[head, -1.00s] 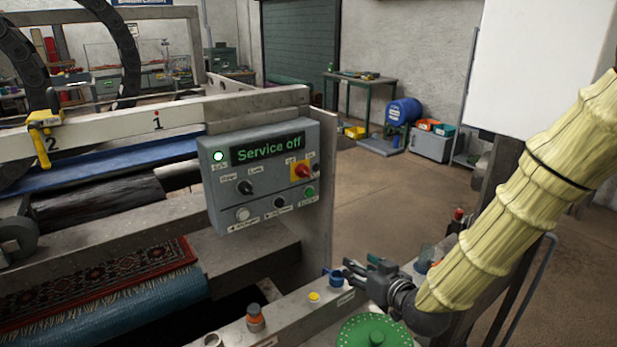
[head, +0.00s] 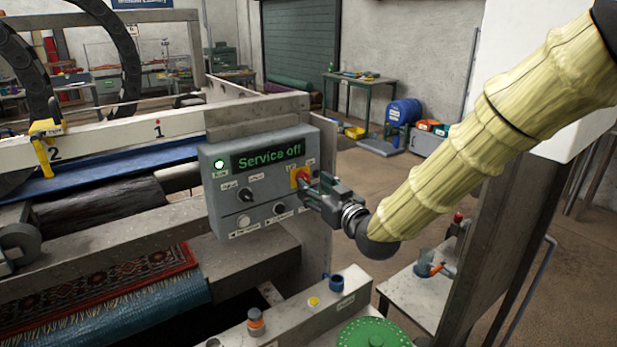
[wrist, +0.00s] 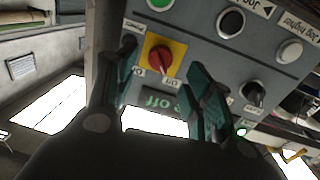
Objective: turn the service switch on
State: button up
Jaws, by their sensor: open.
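The grey control panel (head: 220,205) shows "Service off" in green on its display (head: 268,156). The service switch is a red rotary knob on a yellow plate (head: 300,177), at the panel's right side. In the wrist view the red knob (wrist: 161,61) stands between my fingers' lines, with on and off labels beside its plate. My gripper (head: 308,190) is open and in front of the knob; in the wrist view its two fingers (wrist: 160,78) lie on either side of it. I cannot tell whether they touch it. The gripper partly hides the switch in the head view.
Other controls sit close by: a black selector knob (head: 245,193), a white button (head: 243,221) and a green button (wrist: 160,4).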

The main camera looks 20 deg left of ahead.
aim_at(307, 180)
jog(key=shift+p+x, duration=0.5)
jog(key=shift+x, duration=1.5)
jog(key=c, duration=1)
